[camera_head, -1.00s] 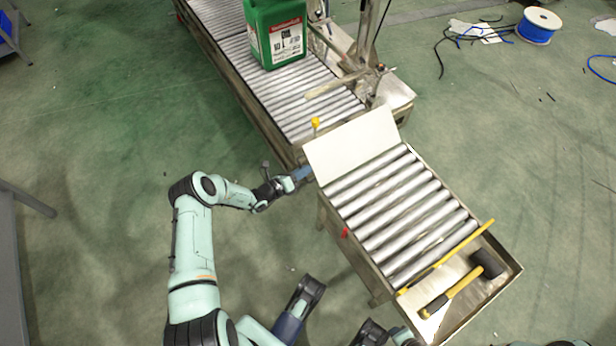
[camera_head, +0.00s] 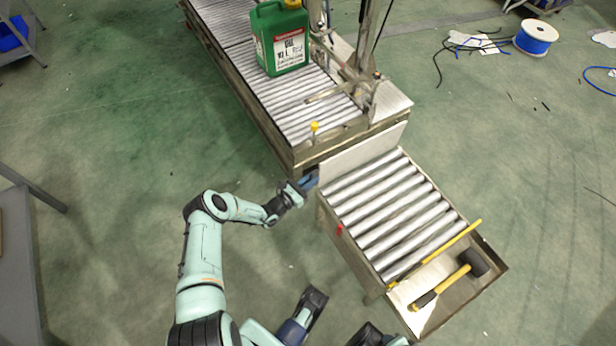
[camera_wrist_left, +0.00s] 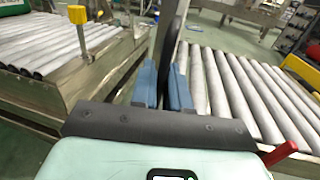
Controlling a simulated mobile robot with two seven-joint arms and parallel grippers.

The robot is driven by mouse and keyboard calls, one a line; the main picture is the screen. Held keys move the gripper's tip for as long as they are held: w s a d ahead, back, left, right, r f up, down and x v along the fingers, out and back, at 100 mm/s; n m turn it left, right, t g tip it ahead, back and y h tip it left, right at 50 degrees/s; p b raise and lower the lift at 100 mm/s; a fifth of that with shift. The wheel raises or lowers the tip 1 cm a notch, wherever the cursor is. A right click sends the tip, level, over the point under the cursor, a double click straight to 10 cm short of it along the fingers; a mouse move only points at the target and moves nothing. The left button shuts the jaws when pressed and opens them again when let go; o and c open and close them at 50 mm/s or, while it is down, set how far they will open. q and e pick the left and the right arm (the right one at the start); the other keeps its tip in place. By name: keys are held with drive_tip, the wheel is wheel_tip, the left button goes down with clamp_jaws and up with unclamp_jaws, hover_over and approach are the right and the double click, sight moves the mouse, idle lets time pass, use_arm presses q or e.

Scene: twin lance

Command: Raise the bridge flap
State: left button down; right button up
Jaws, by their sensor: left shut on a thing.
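The bridge flap (camera_head: 365,150) is a pale flat plate along the far end of the short roller conveyor (camera_head: 395,205), facing the long conveyor. It looks steeply tilted; I cannot tell its exact angle. My left gripper (camera_head: 311,179) is shut on the flap's left edge. In the left wrist view, the blue fingers of my left gripper (camera_wrist_left: 163,88) close around a thin dark strip, the flap (camera_wrist_left: 169,50) seen nearly edge-on. It rises between the two roller beds. The gripped spot is partly hidden. My right gripper is not in view.
The long conveyor (camera_head: 296,108) carries a green canister (camera_head: 281,42) and has a yellow knob (camera_head: 314,127) at its near corner. A mallet (camera_head: 450,285) and a yellow bar (camera_head: 440,248) lie at the short conveyor's near end. A red handle (camera_wrist_left: 279,152) sticks out at its side.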

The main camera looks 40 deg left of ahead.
use_arm(q)
drive_tip(key=shift+s+d+m, duration=0.15)
drive_tip(key=shift+d+m, duration=0.25)
drive_tip(key=shift+m, duration=0.1)
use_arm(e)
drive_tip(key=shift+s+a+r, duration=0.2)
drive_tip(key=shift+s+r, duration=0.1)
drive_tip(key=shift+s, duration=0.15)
use_arm(q)
drive_tip(key=shift+d, duration=0.1)
drive_tip(key=c, duration=1.3)
unclamp_jaws()
drive_tip(key=shift+c, duration=0.2)
drive_tip(key=shift+s, duration=0.1)
